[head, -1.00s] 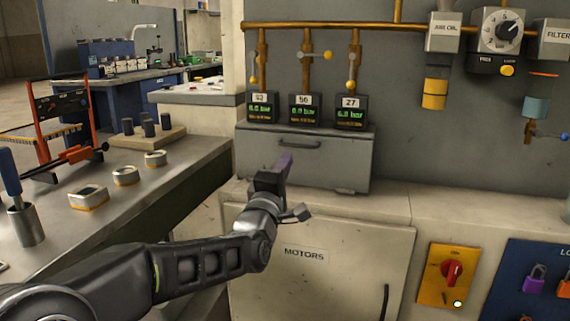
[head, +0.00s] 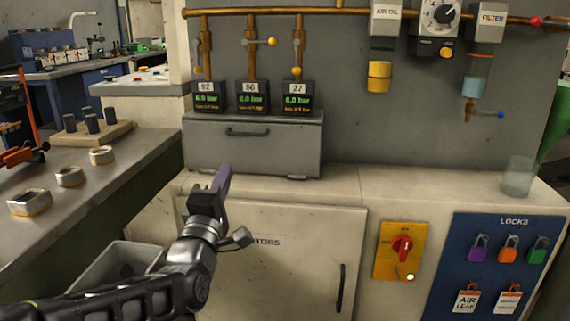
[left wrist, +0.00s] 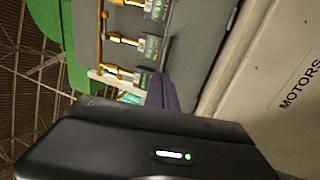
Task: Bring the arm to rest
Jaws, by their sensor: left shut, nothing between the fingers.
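My left gripper (head: 224,180) is shut and empty, with purple fingers pointing up. In the head view it is in front of the grey drawer box (head: 253,147) and above the white MOTORS cabinet (head: 270,268), apart from the drawer handle as far as I can tell. In the left wrist view the purple fingers (left wrist: 162,92) show together, past the dark gripper body. My right gripper is not in view.
Three gauges (head: 252,97) reading 6.0 bar stand on the drawer box under brass pipes. A red rotary switch (head: 402,249) and a blue LOCKS board (head: 500,265) are at right. A steel bench (head: 110,180) with rings lies at left. A grey bin (head: 120,268) is below.

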